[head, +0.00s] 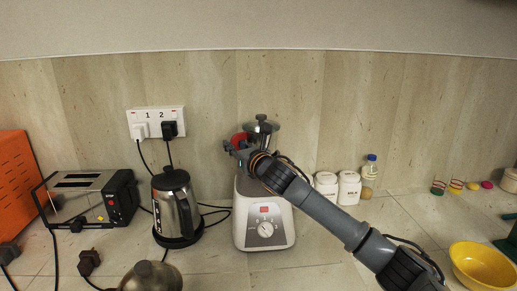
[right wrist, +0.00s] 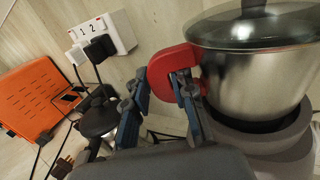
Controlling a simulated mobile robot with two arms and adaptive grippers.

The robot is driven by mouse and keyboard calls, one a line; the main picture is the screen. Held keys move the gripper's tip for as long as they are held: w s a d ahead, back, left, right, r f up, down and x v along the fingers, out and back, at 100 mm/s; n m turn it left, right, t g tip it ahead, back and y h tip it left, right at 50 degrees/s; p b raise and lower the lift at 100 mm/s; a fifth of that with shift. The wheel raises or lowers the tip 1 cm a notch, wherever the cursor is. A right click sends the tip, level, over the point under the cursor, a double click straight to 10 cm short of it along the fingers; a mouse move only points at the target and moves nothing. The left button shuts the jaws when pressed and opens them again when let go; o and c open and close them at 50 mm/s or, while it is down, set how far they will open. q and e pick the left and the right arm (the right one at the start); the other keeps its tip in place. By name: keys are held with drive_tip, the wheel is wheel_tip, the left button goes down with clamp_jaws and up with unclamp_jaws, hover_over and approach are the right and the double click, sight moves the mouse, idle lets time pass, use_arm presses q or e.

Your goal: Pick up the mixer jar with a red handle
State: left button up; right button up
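The mixer jar (right wrist: 250,75) is a steel pot with a dark-rimmed glass lid (right wrist: 255,25). It sits on the white mixer base (head: 264,225) with a dial. In the head view its lid (head: 262,126) shows, but my right arm hides most of the jar. The red handle (right wrist: 172,67) sticks out to the left of the jar. My right gripper (right wrist: 161,82) is open at the handle, one finger to its left and the other overlapping it in the picture. I cannot tell whether the fingers touch it. My left gripper is not in view.
A kettle (head: 175,205) and a toaster (head: 90,203) stand to the left, with cables and a wall socket (head: 156,122). White canisters (head: 348,188) and a bottle (head: 370,175) stand to the right. A yellow bowl (head: 480,268) is at the front right.

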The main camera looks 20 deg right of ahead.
sight(235, 136)
clamp_jaws()
drive_tip(key=shift+r, duration=0.1)
drive_tip(key=shift+r, duration=0.1)
drive_tip(key=shift+r, duration=0.55)
wheel_tip(235, 136, up, 2)
drive_tip(key=shift+r, duration=0.15)
drive_tip(key=s+a+r, duration=0.3)
drive_tip(key=s+r, duration=0.6)
drive_tip(key=s, duration=0.4)
drive_tip(key=shift+s+r+b, duration=0.15)
drive_tip(key=shift+s+b, duration=0.2)
drive_tip(key=shift+b, duration=0.05)
